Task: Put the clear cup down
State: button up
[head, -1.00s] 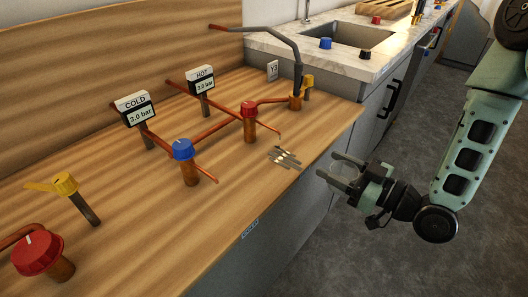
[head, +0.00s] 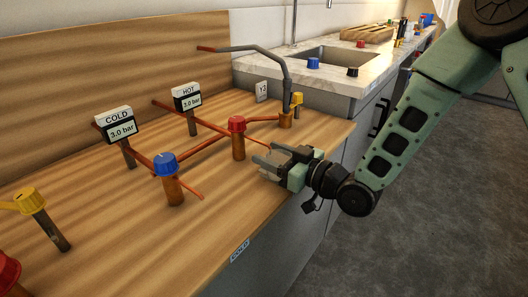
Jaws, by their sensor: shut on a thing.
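The clear cup (head: 271,174) is between the fingers of my gripper (head: 270,157), over the right front part of the wooden counter (head: 170,240). It is see-through and faint, so its outline is hard to make out. The gripper is shut on it. I cannot tell whether the cup's base touches the counter.
A red-capped valve (head: 237,137) stands just left of the gripper, and a blue-capped valve (head: 167,178) farther left. A grey spout (head: 270,54) rises behind on a copper post. COLD (head: 118,124) and HOT (head: 187,98) gauges stand behind.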

jog(key=shift+x, duration=1.25)
jog(key=shift+f, duration=0.1)
jog(key=shift+f, duration=0.25)
jog(key=o, duration=1)
jog(key=shift+r, duration=0.1)
jog(key=shift+c, duration=0.2)
jog(key=shift+r, duration=0.1)
jog(key=shift+d+r, duration=0.1)
jog(key=v, duration=1.2)
